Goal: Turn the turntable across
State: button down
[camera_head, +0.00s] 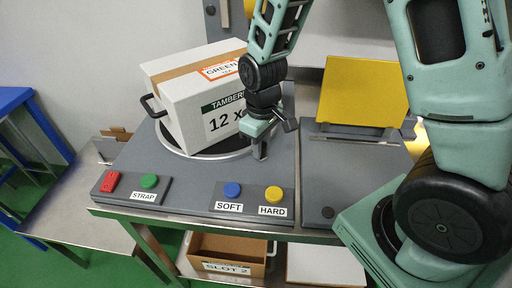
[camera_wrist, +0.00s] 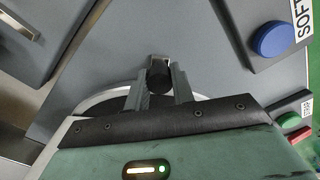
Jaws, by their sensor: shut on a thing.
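The turntable (camera_head: 186,153) is a round dark plate with a pale rim, set in the grey bench top. A white carton (camera_head: 190,107) with a tan tape strip and "GREEN TEA" and "12 x" labels stands on it, turned at an angle to the bench. A black loop handle (camera_head: 152,106) shows at the turntable's left side. My gripper (camera_head: 262,150) is at the rim's right side, pointing down. In the wrist view my gripper (camera_wrist: 160,82) is shut on a dark round post (camera_wrist: 159,74) beside the pale rim (camera_wrist: 98,98). The carton hides much of the turntable.
Along the bench front are a red button (camera_head: 110,181), a green STRAP button (camera_head: 149,181), a blue SOFT button (camera_head: 232,189) and a yellow HARD button (camera_head: 274,193). A yellow panel (camera_head: 362,92) stands back right. A SLOT 2 box (camera_head: 227,256) sits below.

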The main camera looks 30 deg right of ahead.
jog(key=w+d+n, duration=0.1)
jog(key=d, duration=0.1)
jog(key=w+d+n+p, duration=0.1)
jog(key=d, duration=0.2)
jog(key=d+n, duration=0.2)
jog(key=d, duration=0.1)
jog(key=shift+w+r+p, duration=0.15)
jog(key=shift+w+p, duration=0.15)
jog(key=shift+w, duration=0.1)
jog(key=shift+w+d+n+p, duration=0.3)
jog(key=shift+w+d+n, duration=0.25)
jog(key=shift+d, duration=0.25)
jog(key=shift+w+d+n+p, duration=0.3)
jog(key=shift+w+d+n, duration=0.25)
jog(key=shift+d, duration=0.2)
jog(key=c, duration=1.2)
grip_release()
notch_tip(320, 180, up, 17)
jog(key=shift+r+b, duration=0.15)
jog(key=shift+b, duration=0.25)
